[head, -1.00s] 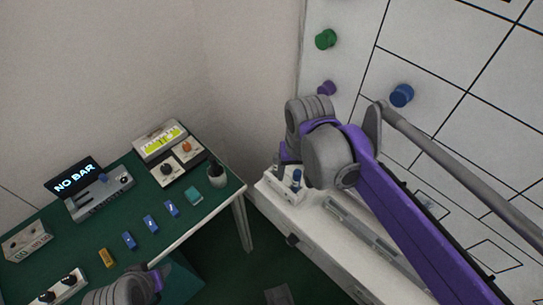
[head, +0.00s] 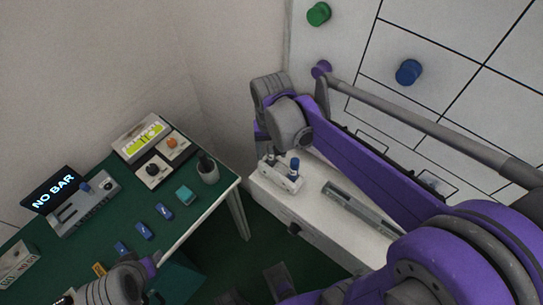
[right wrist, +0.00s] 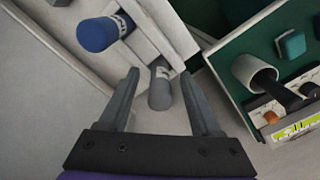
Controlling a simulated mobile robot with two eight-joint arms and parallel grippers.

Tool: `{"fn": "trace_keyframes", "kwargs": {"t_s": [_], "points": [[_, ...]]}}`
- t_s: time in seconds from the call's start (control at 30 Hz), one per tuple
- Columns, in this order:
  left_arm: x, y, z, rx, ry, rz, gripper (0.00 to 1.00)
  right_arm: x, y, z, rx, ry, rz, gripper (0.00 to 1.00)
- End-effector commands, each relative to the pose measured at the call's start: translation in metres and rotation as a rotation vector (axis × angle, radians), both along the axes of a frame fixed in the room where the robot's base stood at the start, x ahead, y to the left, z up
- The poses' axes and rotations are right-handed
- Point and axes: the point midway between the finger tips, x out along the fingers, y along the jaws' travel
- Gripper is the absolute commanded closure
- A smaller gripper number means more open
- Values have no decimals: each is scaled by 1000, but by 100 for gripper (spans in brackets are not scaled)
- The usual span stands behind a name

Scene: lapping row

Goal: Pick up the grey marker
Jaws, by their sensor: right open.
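The grey marker (right wrist: 160,92) stands in a white holder (right wrist: 165,30) in the right wrist view. Its grey end lies between the two spread fingers of my right gripper (right wrist: 158,78), with gaps on both sides. A blue marker (right wrist: 97,34) stands in the same holder, left of the fingers. In the head view, the holder (head: 284,182) and blue marker (head: 295,167) show on a white ledge below my right gripper (head: 267,150); the grey marker is largely hidden there. My left gripper (head: 149,266) is at the green table's front edge, its jaws unclear.
The green table (head: 203,215) holds a pen cup (head: 207,171), a teal block (head: 185,195), blue blocks (head: 164,211) and a "NO BAR" display (head: 53,192). A grey tray (head: 350,205) lies on the white ledge (head: 320,222). A whiteboard (head: 440,40) with coloured knobs rises behind.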

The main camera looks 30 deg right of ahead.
Motion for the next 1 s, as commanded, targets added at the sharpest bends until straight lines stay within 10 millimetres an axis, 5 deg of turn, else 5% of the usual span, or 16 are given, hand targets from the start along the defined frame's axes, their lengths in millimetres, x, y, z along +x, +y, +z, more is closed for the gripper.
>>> {"fn": "trace_keyframes", "kwargs": {"t_s": [0.37, 0.73, 1.0], "points": [[0, 0, -2, 0, 1, 0, 50, 1, -1, -15, 0, -1, -1, 35], [0, 0, -2, 0, 1, 0, 50, 1, -1, -15, 0, -1, -1, 100], [0, 0, -2, 0, 1, 0, 50, 1, -1, -15, 0, -1, -1, 100]]}}
